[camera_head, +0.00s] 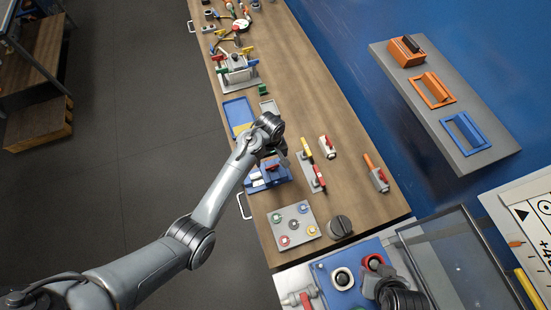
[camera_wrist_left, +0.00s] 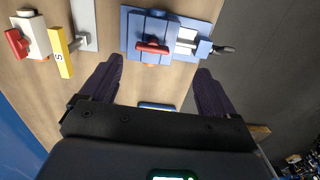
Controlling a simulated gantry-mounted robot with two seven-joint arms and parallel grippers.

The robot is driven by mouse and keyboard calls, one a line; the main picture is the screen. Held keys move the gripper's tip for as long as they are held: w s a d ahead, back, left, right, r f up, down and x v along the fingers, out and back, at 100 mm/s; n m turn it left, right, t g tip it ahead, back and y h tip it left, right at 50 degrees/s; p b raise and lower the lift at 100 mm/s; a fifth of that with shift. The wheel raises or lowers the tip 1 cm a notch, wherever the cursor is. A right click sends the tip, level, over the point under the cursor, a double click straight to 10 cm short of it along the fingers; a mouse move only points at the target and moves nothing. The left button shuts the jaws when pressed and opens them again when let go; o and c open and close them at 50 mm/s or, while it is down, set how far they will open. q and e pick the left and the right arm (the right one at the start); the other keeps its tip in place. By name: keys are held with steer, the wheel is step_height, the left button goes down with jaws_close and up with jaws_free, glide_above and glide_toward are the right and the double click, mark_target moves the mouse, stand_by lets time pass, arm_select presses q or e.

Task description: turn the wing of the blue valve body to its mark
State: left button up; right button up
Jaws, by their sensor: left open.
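A blue block assembly (camera_wrist_left: 133,38) with a red wing (camera_wrist_left: 153,47) on it, seemingly the blue valve body, shows at the top of the left wrist view. The wing lies crosswise in that picture; I cannot make out a mark. In the head view the blue assembly (camera_head: 268,180) sits on the bench, partly hidden by my left arm. My left gripper (camera_wrist_left: 159,68) is open and empty, its fingers wide apart and pointing towards the assembly, apart from the wing as far as I can see. In the head view its fingers are largely hidden behind the wrist.
Red and yellow levers on a grey plate (camera_head: 311,172) and white bodies with red handles (camera_head: 328,147) stand right of the blue assembly. A grey plate with coloured rings (camera_head: 293,226) and a dark knob (camera_head: 340,226) lie nearer. A dark part of my right arm shows at the bottom right.

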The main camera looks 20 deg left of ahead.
mark_target(272, 166)
arm_select(q)
steer(key=f, duration=0.3)
steer(key=w+f, duration=0.1)
steer(key=f, duration=0.5)
steer(key=shift+w+f+b, duration=0.2)
steer(key=shift+b, duration=0.1)
steer(key=c, duration=1.1)
